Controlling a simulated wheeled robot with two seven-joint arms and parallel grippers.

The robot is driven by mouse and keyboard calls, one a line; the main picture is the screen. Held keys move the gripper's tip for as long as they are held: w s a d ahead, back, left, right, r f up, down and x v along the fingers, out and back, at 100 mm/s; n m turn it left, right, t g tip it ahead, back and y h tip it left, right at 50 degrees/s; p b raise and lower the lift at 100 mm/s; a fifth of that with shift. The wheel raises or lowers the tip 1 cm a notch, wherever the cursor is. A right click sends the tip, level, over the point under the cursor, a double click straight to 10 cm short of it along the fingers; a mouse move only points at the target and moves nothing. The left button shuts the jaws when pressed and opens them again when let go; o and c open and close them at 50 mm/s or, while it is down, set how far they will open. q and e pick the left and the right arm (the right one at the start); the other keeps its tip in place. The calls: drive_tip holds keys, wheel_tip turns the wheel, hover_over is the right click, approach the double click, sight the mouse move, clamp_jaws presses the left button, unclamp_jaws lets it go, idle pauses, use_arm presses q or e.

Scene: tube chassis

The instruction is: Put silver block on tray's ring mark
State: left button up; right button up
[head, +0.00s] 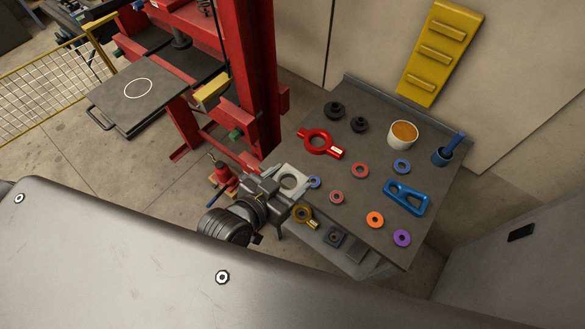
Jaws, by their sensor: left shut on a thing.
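The silver block (292,169) is a light grey plate with a round hole, over the near left edge of the dark workbench. My left gripper (284,190) is shut on it and hides part of its near side. I cannot tell whether the block touches the bench or is held above it. The tray (118,103) is a dark flat plate with a handle, at the upper left by the red press. Its white ring mark (138,89) is bare. My right gripper is not in view.
The workbench (333,186) holds a red ring-shaped part (319,141), a blue bracket (405,198), a white cup (402,135) and several coloured washers. The red press frame (254,75) stands between bench and tray. A yellow mesh fence (50,80) is at far left.

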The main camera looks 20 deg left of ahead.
use_arm(q)
drive_tip(key=shift+s+d+r, duration=0.15)
drive_tip(key=shift+s+r, duration=0.2)
drive_tip(key=shift+s, duration=0.4)
drive_tip(key=shift+f, duration=0.1)
drive_tip(key=shift+w+d+f+m+h+b, duration=0.15)
drive_tip(key=shift+w+d+f+h+b, duration=0.1)
drive_tip(key=shift+d+f, duration=0.3)
drive_tip(key=shift+w+d+f+m+h+b, duration=0.15)
drive_tip(key=shift+d+f+b, duration=0.1)
drive_tip(key=shift+d+f, duration=0.3)
drive_tip(key=w+r+b, duration=0.1)
drive_tip(key=w+r, duration=0.7)
drive_tip(key=w, duration=0.1)
drive_tip(key=shift+w+a+m+g+h+b, duration=0.15)
drive_tip(key=shift+w+m+g+h+b, duration=0.15)
drive_tip(key=shift+w+m+b, duration=0.1)
